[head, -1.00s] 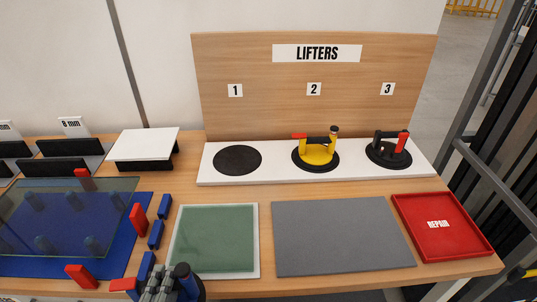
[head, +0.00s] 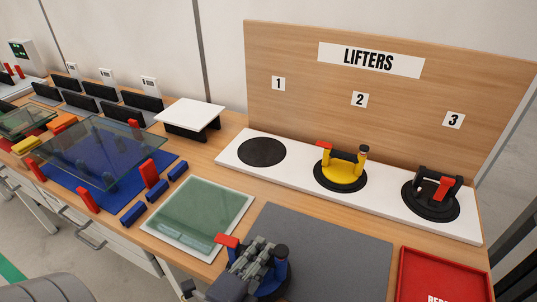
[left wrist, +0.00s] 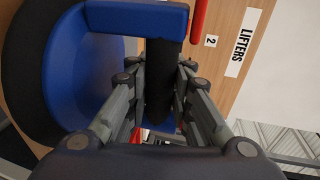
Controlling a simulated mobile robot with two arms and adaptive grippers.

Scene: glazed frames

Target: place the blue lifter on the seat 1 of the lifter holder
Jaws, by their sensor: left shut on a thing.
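The blue lifter (head: 275,276) is held in my left gripper (head: 262,258) at the bottom of the head view, in front of the grey mat. It has a blue body, a black handle and a red lever. In the left wrist view the blue lifter (left wrist: 85,70) fills the left side, and the gripper fingers (left wrist: 160,95) close around its black handle. The white lifter holder (head: 225,157) stands at the back; its seat 1 (head: 261,152) is an empty black disc. My right gripper is not in view.
A grey mat (head: 350,235), a green glass pane (head: 198,212) and a red tray (head: 440,268) lie in front. A white-topped stand (head: 190,113) is left of the holder.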

